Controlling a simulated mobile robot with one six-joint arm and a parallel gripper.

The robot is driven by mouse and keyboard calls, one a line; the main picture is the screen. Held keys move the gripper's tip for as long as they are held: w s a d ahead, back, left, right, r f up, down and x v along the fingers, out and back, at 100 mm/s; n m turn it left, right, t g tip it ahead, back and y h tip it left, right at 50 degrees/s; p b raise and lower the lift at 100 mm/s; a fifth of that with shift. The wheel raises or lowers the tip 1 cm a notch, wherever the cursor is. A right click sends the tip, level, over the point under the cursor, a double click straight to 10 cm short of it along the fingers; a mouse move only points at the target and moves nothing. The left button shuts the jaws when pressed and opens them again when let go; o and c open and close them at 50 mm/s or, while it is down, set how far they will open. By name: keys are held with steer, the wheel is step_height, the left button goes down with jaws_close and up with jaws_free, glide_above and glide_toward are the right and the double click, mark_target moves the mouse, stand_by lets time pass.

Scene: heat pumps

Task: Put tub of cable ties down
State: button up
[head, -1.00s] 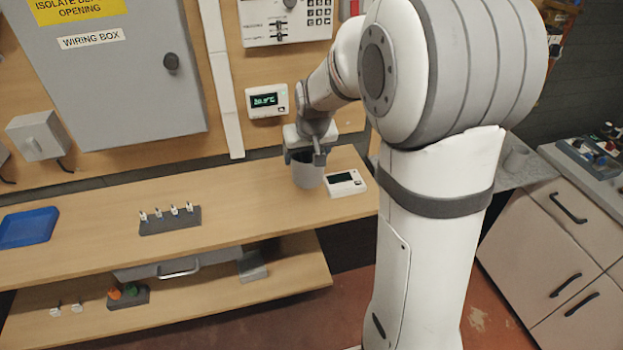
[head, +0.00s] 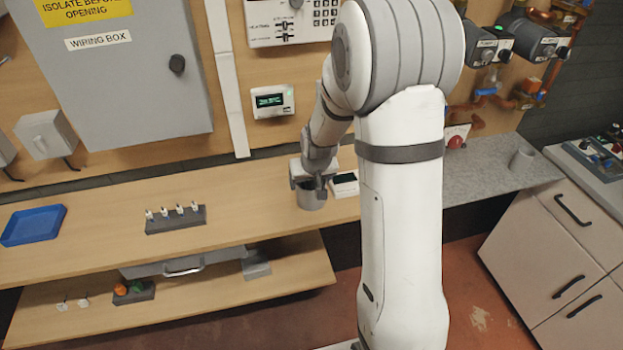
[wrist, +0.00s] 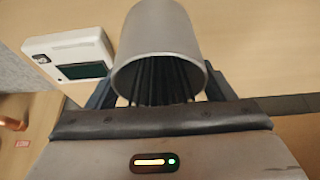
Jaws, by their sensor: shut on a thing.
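The tub of cable ties (head: 312,199) is a grey cylinder at the right part of the wooden bench top (head: 255,205). My gripper (head: 312,184) is shut on its rim area from above. In the wrist view the tub (wrist: 160,35) is between my two dark fingers (wrist: 160,90), with dark ties visible inside its mouth. Whether the tub's base touches the bench cannot be told.
A white device with a dark display (head: 345,184) lies just right of the tub; it also shows in the wrist view (wrist: 72,52). A dark rack with several small pieces (head: 176,219) and a blue tray (head: 33,225) stand to the left. Bench between rack and tub is clear.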

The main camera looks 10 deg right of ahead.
steer(key=shift+f, duration=0.1)
steer(key=o, duration=1)
steer(key=shift+o, duration=0.2)
